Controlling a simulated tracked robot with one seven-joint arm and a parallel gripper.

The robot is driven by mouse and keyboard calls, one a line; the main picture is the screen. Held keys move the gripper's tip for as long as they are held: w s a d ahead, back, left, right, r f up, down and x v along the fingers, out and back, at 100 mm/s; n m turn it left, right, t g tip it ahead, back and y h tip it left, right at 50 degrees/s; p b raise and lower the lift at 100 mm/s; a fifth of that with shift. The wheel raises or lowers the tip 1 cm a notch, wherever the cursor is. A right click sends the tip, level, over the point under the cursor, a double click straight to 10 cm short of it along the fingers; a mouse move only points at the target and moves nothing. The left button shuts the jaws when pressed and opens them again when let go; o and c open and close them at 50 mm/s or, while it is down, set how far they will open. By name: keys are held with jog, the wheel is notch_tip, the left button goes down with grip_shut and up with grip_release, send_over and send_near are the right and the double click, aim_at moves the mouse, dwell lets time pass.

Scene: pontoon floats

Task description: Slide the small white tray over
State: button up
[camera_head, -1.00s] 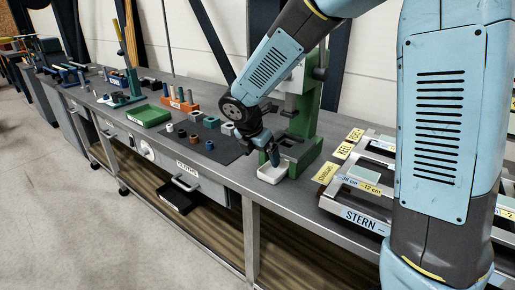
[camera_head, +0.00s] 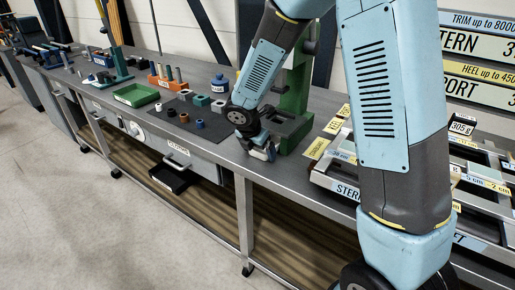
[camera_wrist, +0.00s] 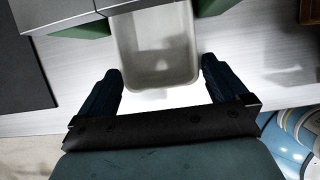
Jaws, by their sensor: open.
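The small white tray (camera_wrist: 181,84) shows in the wrist view as a shallow, round-cornered tray on the grey bench top. My gripper (camera_wrist: 161,82) is open, with one dark finger on each side of the tray's near end. A gap shows between each fingertip and the tray wall, and the tray looks empty apart from shadow. In the head view my gripper (camera_head: 262,152) is low at the bench's front edge and hides most of the tray. The tray's far end runs out of the wrist view.
A green press (camera_head: 297,105) stands right behind my gripper. To the left lie a dark mat (camera_head: 210,128) with several small cylinders and a green tray (camera_head: 136,95). A labelled STERN rack (camera_head: 338,178) is on the right. The bench's front edge is close.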

jog(key=c, duration=0.8)
jog(key=shift+w+d, duration=0.75)
jog(key=shift+w, duration=0.3)
jog(key=shift+c, duration=0.4)
jog(key=o, duration=0.9)
jog(key=shift+r, duration=0.1)
